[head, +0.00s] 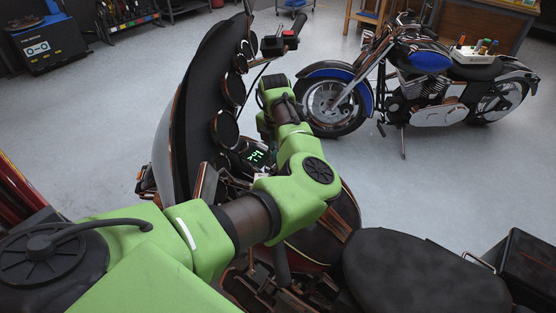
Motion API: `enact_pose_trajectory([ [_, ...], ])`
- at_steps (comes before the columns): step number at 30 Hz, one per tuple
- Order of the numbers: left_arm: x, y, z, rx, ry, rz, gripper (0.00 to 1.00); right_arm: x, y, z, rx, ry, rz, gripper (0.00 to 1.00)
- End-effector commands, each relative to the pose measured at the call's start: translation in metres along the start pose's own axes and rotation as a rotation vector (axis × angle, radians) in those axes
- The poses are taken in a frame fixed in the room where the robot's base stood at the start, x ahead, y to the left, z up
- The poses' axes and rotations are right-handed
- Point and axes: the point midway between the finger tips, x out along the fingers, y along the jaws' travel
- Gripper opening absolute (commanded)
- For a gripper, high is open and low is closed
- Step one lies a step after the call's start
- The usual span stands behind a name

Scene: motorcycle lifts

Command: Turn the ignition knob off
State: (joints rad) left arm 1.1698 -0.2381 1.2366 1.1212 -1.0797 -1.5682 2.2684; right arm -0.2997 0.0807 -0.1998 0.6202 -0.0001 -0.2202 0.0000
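A motorcycle with a dark fairing (190,110) stands right in front of me, its row of round gauges (232,90) facing me. A small display with green digits (256,155) is lit below the gauges. I cannot make out the ignition knob; my green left arm covers much of the area around the dash and tank. That arm comes in from the lower left, bends over the tank and reaches up to a wrist beside the gauges. My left gripper's fingers are hidden behind the wrist. My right gripper is out of view.
A handlebar grip with a red switch (290,38) rises beyond the gauges. The black seat (420,275) is at the lower right. A blue and black motorcycle (420,75) stands behind on the right. Grey floor (100,130) is clear on the left.

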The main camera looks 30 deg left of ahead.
Motion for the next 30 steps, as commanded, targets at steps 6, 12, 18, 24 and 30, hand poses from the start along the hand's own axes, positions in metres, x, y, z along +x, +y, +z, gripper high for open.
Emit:
enact_pose_trajectory([
  [6, -0.001, 0.001, 0.001, -0.002, -0.003, 0.001, 0.15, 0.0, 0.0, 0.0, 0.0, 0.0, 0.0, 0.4],
  [12, -0.001, 0.001, 0.001, -0.001, -0.002, 0.001, 0.29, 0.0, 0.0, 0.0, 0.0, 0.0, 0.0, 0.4],
  [18, -0.001, 0.001, 0.0, -0.001, -0.002, 0.001, 0.29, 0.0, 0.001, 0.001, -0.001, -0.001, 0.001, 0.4],
  [24, -0.022, 0.001, 0.001, 0.0, -0.003, 0.002, 0.29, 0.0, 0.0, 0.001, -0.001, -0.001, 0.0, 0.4],
  [30, -0.066, 0.001, 0.001, -0.001, -0.005, 0.003, 0.29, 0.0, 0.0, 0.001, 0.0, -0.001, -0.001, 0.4],
])
